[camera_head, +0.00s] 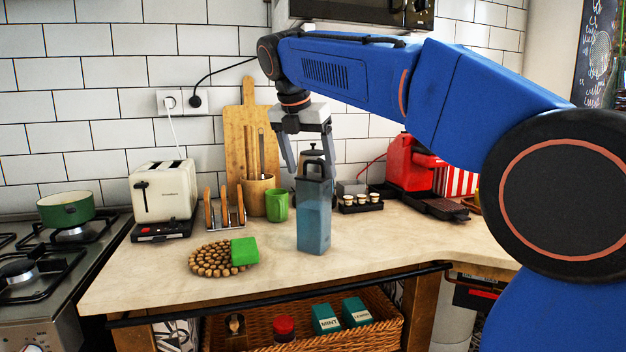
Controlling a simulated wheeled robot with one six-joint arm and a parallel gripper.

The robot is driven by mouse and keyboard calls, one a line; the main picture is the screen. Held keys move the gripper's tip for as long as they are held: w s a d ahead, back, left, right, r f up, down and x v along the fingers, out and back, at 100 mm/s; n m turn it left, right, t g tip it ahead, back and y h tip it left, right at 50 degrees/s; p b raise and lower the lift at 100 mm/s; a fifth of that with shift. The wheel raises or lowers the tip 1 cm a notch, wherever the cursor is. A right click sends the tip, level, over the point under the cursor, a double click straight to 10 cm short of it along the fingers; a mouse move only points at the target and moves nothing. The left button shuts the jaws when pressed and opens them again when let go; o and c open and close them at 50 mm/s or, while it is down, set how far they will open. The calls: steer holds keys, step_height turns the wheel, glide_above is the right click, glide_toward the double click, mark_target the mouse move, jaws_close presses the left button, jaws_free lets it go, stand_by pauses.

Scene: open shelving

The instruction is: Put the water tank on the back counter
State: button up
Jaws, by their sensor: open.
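The water tank (314,222) is a tall blue see-through container with a dark handle at its top. It is upright and appears to stand on the light counter (150,262), near the front middle. My gripper (312,174) points down right above the tank. Its two fingers are apart, one to each side of the tank's top. I cannot tell whether either finger touches it. My blue arm reaches in from the right and hides part of the wall.
A green cup (277,205), a toaster (163,192) and a toast rack (225,212) stand to the left. A beaded trivet with a green sponge (245,251) lies front left. A red coffee machine (408,163) and small cups (361,200) are to the right.

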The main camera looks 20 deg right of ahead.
steer(key=v, duration=0.6)
steer(key=shift+r, duration=0.2)
steer(key=shift+s, duration=0.15)
